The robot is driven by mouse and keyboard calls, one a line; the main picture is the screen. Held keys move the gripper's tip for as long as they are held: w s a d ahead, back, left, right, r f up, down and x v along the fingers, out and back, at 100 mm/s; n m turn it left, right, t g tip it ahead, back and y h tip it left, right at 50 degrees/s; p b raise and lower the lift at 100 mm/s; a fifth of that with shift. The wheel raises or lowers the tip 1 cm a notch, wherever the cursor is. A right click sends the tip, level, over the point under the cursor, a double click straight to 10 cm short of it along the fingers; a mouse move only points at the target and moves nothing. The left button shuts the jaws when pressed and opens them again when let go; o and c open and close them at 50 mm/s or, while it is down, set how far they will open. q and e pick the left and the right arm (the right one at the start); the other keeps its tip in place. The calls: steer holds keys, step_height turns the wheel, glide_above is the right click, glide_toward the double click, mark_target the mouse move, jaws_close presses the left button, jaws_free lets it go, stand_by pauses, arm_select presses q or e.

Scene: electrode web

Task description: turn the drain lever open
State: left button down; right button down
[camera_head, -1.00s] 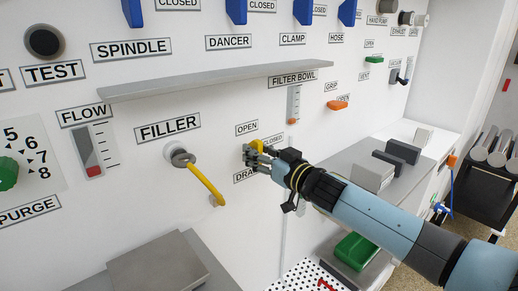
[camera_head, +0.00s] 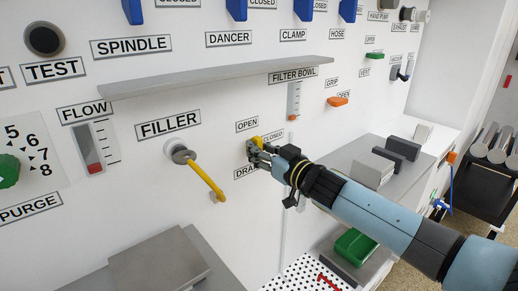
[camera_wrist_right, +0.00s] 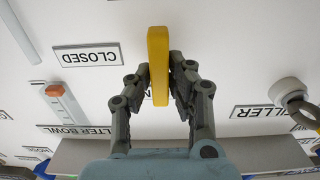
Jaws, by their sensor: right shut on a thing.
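The drain lever is a flat yellow bar, seen standing upright in the right wrist view (camera_wrist_right: 158,60). My right gripper (camera_wrist_right: 159,82) is shut on it, one finger on each side. In the head view the gripper (camera_head: 257,150) covers much of the lever, and only a little yellow shows. The OPEN label (camera_head: 247,125) is just above the lever, the CLOSED label (camera_head: 273,136) to its right. The DRAIN label (camera_head: 246,171) below is partly hidden. The lever's exact angle on the wall is hard to tell. My left gripper is not in view.
A filler nozzle with a yellow handle (camera_head: 207,182) is left of the gripper. A grey ledge (camera_head: 205,81) sticks out above. The filter bowl gauge (camera_head: 294,101) is up to the right. A green block (camera_head: 356,247) lies low on the right.

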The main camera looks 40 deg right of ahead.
steer(key=c, duration=1.3)
jaws_free()
steer(key=shift+o, duration=0.2)
steer(key=shift+s, duration=0.1)
steer(key=s+d, duration=0.1)
steer(key=s, duration=1)
steer(key=shift+s, duration=0.4)
